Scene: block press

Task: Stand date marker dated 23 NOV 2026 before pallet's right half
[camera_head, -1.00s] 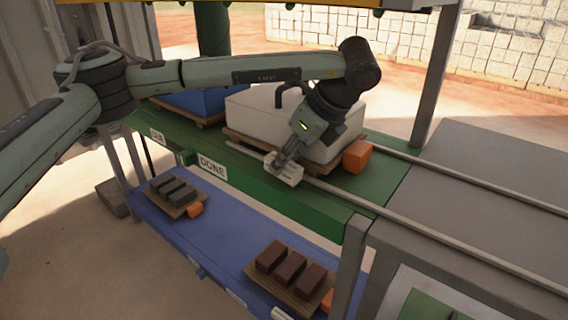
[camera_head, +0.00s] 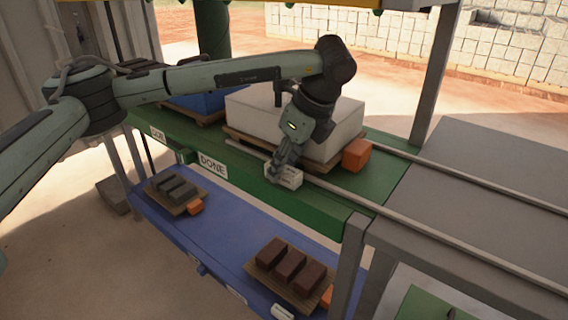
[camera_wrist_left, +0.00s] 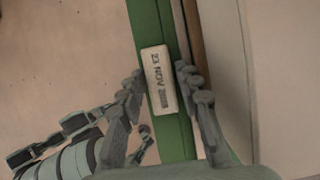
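The date marker (camera_head: 284,176) is a small pale block on the green bench, in front of the right part of the pallet (camera_head: 238,134) that bears a large white block (camera_head: 335,133). In the left wrist view its face (camera_wrist_left: 159,80) reads 23 NOV 2026. In the wrist view the left gripper's fingers (camera_wrist_left: 162,84) are spread, one on each side of the marker, with gaps visible.
A rail (camera_head: 450,226) runs along the bench beside the marker. An orange block (camera_head: 356,155) sits at the white block's right. A DONE sign (camera_head: 212,166) is on the bench's front edge. The lower blue surface (camera_head: 235,226) bears two small pallets of dark blocks.

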